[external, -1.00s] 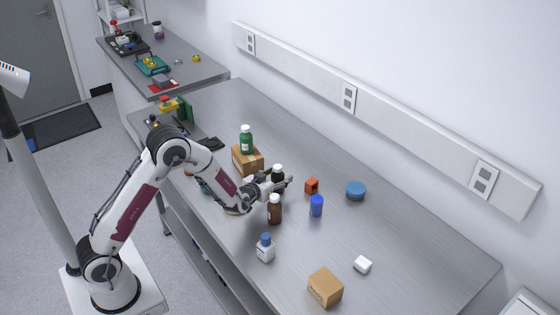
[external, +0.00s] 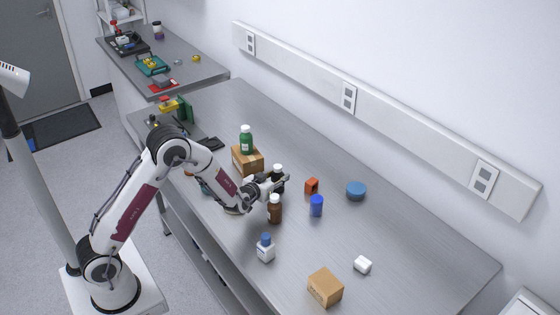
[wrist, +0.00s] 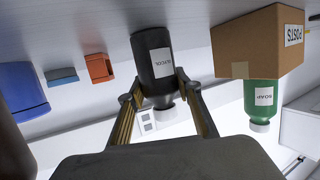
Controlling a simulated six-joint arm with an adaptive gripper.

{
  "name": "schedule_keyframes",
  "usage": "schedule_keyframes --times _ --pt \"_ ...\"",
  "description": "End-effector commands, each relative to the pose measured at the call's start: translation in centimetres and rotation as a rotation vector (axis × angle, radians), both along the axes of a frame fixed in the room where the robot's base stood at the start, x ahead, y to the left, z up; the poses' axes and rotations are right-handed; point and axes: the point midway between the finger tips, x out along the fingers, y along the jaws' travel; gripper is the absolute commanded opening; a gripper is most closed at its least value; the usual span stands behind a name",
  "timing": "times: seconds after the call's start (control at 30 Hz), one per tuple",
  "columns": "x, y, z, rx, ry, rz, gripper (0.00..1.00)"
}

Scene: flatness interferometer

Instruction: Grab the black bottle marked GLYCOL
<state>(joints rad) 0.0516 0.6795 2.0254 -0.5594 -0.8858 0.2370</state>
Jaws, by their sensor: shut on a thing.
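The black bottle marked GLYCOL (wrist: 152,55) has a white cap and a white label. It shows upside down in the wrist view, between the two fingers of my gripper (wrist: 160,95). In the external view the bottle (external: 277,171) stands upright on the bench, and my gripper (external: 277,184) reaches it from the left and partly hides it. My gripper is shut on the bottle, with a finger on each side. Its base is hidden in the external view.
A brown bottle (external: 274,209) stands close in front of my gripper. A green bottle (external: 246,139) stands on a cardboard box (external: 240,163) behind it. A red block (external: 312,186), a blue cup (external: 316,206) and a blue round container (external: 356,190) are to the right.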

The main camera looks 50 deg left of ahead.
Motion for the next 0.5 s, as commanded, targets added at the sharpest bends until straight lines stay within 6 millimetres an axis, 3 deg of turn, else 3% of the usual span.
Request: schedule_keyframes --times 0.27,0.5 --pt "0.0 0.0 0.9 0.0 -0.002 0.0 0.09" --pt "0.1 0.0 3.4 0.0 -0.004 0.001 0.09"
